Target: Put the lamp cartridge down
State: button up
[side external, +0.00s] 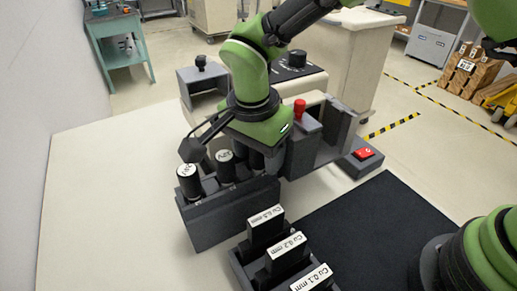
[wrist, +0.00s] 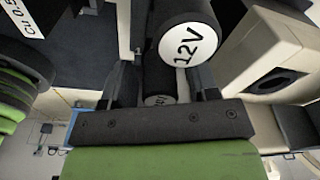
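A dark cylindrical lamp cartridge (wrist: 160,75) with a white end label stands between the fingers of my gripper (wrist: 163,78) in the wrist view. A light gap shows between it and the right finger, so the fingers look open around it. Its label is partly hidden and I cannot read it. In the side view my gripper (side external: 255,155) is low over the right end of a dark rack (side external: 225,212), hiding most of that slot. A cartridge labelled 12V (side external: 225,166) and another cartridge (side external: 189,182) stand upright in the rack. The 12V cartridge (wrist: 187,42) is large in the wrist view.
A holder with copper filter plates (side external: 285,252) stands in front, beside a black mat (side external: 375,235). Behind my gripper are a housing with a black knob (side external: 297,59), a red knob (side external: 300,106) and a red button (side external: 363,153). The table's left side is clear.

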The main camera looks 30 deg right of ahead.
jog(key=r, duration=0.3)
jog(key=a+r, duration=0.1)
jog(key=r, duration=0.5)
jog(key=shift+s+a+r, duration=0.15)
jog(key=shift+r, duration=0.45)
jog(key=s+d+r+n+t+y, duration=0.1)
jog(key=s+d+r+n+t, duration=0.1)
jog(key=s+d+r, duration=0.3)
jog(key=s+d+r+n+t+y, duration=0.1)
jog(key=s+d+r+n, duration=0.3)
jog(key=d, duration=0.5)
jog(key=shift+s+d+r+t+y, duration=0.4)
jog(key=shift+s+r+y, duration=0.2)
jog(key=shift+s+r, duration=0.2)
jog(key=s+d+n+t, duration=0.1)
jog(key=s, duration=0.1)
jog(key=s+d+f+n, duration=0.1)
jog(key=s, duration=0.1)
jog(key=s+d+n+t, duration=0.1)
jog(key=s, duration=0.1)
jog(key=shift+s+f+t, duration=0.25)
jog(key=shift+f+t, duration=0.05)
jog(key=shift+f, duration=0.1)
jog(key=shift+c, duration=0.3)
jog(key=shift+s+f, duration=0.15)
jog(key=shift+s, duration=0.1)
jog(key=shift+c, duration=1)
